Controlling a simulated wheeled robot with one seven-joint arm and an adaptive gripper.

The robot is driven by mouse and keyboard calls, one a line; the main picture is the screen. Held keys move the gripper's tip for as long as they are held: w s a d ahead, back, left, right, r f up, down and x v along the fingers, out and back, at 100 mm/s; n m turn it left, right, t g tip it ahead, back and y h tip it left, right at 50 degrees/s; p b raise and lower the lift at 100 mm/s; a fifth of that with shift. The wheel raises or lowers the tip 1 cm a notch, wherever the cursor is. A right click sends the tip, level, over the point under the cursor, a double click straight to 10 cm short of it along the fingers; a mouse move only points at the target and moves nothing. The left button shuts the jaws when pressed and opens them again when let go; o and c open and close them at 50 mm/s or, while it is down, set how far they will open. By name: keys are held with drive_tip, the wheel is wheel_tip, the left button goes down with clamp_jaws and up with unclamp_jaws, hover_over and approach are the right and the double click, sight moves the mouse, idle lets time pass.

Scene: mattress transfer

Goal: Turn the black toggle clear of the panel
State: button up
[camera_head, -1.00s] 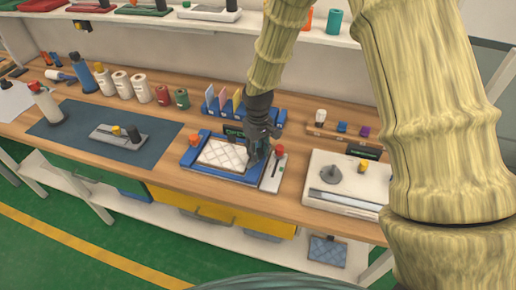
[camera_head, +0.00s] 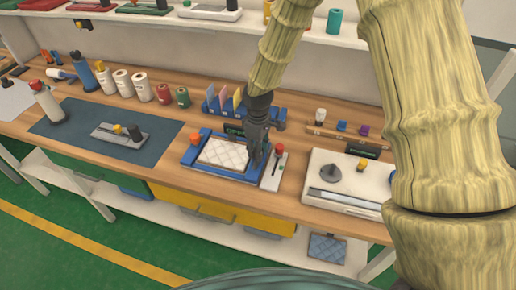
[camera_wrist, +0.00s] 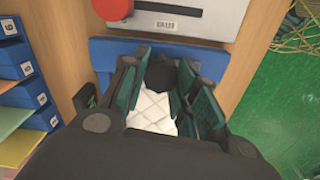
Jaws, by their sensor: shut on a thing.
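The black toggle (camera_wrist: 159,76) shows in the wrist view between the two fingers of my gripper (camera_wrist: 163,85), which is shut on it. In the head view my gripper (camera_head: 254,162) points down over the right side of the blue frame (camera_head: 190,157), and the fingers hide the toggle there. A white quilted panel (camera_head: 222,154) lies flat in the blue frame, left of my fingers. The panel also shows below the toggle in the wrist view (camera_wrist: 152,112). I cannot tell whether the toggle overlaps the panel's edge.
A narrow grey unit with a red knob (camera_head: 279,149) stands right of the frame. An orange knob (camera_head: 195,138) is at the frame's left. A white machine (camera_head: 348,182) is farther right. A blue rack of cards (camera_head: 238,106) stands behind. Bare wood lies in front.

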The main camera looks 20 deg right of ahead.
drive_tip(key=shift+w, duration=0.1)
drive_tip(key=o, duration=1)
wheel_tip(320, 180, up, 12)
drive_tip(key=shift+r, duration=0.1)
idle(0.6)
